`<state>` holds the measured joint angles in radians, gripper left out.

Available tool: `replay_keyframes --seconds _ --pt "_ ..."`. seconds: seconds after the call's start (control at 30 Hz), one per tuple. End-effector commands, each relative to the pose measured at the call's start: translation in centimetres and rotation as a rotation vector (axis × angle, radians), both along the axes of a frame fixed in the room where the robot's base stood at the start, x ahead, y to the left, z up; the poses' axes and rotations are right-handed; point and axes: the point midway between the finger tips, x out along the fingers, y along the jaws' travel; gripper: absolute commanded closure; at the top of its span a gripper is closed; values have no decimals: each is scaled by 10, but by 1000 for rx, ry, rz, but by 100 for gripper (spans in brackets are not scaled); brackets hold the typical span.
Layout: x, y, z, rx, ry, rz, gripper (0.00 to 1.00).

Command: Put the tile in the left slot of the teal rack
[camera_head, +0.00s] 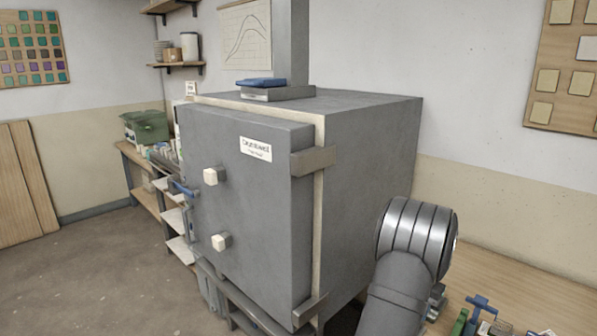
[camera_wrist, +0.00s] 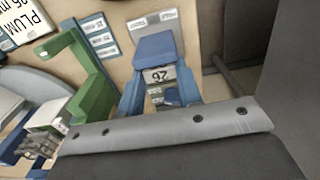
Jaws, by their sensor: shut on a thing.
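In the wrist view my gripper (camera_wrist: 158,88) reaches up from a grey housing edge with dark screws. Its two blue fingers close on what looks like the tile (camera_wrist: 155,48), a blue piece with a pale band marked 26. The exact contact at the fingertips is hard to make out. The tile is over the wooden bench, apart from the green frame to its left. I cannot pick out the teal rack with certainty in either view. In the head view my gripper and the tile are not clearly visible.
A green frame (camera_wrist: 92,80) stands left of the tile in the wrist view, with labelled cards near it. A sign reading PLUM (camera_wrist: 22,22) is at the upper left. A big grey kiln (camera_head: 250,190) fills the middle of the head view, left of the wooden bench (camera_head: 530,290).

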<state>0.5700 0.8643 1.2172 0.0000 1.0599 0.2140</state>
Motion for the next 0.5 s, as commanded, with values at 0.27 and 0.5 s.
replay_keyframes --seconds 0.27,0.5 --pt "0 0 21 -1 -1 0 90" --pt "0 0 37 -1 -1 0 90"
